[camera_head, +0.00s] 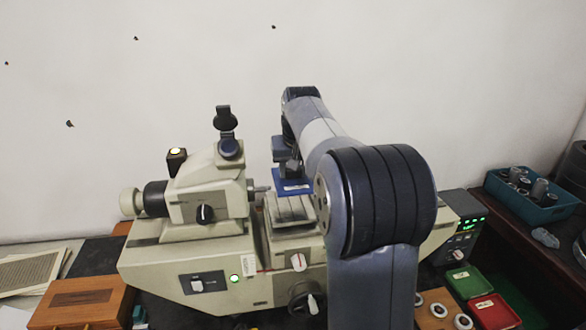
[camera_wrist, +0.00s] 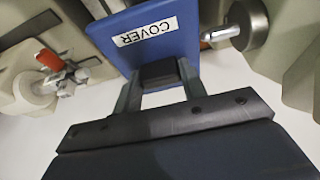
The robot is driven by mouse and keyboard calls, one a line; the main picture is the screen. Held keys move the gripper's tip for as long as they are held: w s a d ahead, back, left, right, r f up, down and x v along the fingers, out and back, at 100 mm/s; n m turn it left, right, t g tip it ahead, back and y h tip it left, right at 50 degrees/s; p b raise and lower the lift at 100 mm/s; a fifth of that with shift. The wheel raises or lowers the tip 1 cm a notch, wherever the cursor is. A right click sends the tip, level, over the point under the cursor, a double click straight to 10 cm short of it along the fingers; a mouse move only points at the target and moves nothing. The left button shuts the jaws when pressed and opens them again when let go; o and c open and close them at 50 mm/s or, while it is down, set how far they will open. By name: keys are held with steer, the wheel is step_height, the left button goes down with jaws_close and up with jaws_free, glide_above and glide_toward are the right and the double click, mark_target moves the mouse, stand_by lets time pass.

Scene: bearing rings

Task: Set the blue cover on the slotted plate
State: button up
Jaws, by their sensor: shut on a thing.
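The blue cover (camera_head: 291,187) is a flat piece with a white label, held above the slotted plate. In the wrist view the cover (camera_wrist: 176,52) has a label reading "COVER". The slotted plate (camera_head: 290,212) lies on the machine, below the cover, with light grooves showing. In the head view my gripper (camera_head: 288,168) is partly hidden by my arm. A gap shows between the cover and the plate in the head view.
The beige machine (camera_head: 215,262) carries an eyepiece head (camera_head: 215,190) left of the plate. A metal spindle (camera_wrist: 228,32) is close to the cover's right edge in the wrist view. A teal bin (camera_head: 530,208), green and red trays (camera_head: 495,312) and a wooden box (camera_head: 88,302) stand around it.

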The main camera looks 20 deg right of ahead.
mark_target(294, 180)
steer(key=shift+w+f+b, duration=0.15)
steer(key=shift+f+b, duration=0.1)
steer(key=shift+b, duration=0.05)
step_height(294, 180, down, 5)
steer(key=b, duration=0.4)
steer(key=shift+r+b, duration=0.2)
steer(key=shift+b, duration=0.1)
steer(key=shift+f+b, duration=0.3)
steer(key=shift+f, duration=0.45)
steer(key=shift+f, duration=0.35)
stand_by(0.9)
steer(key=o, duration=1.1)
steer(key=shift+o, duration=0.2)
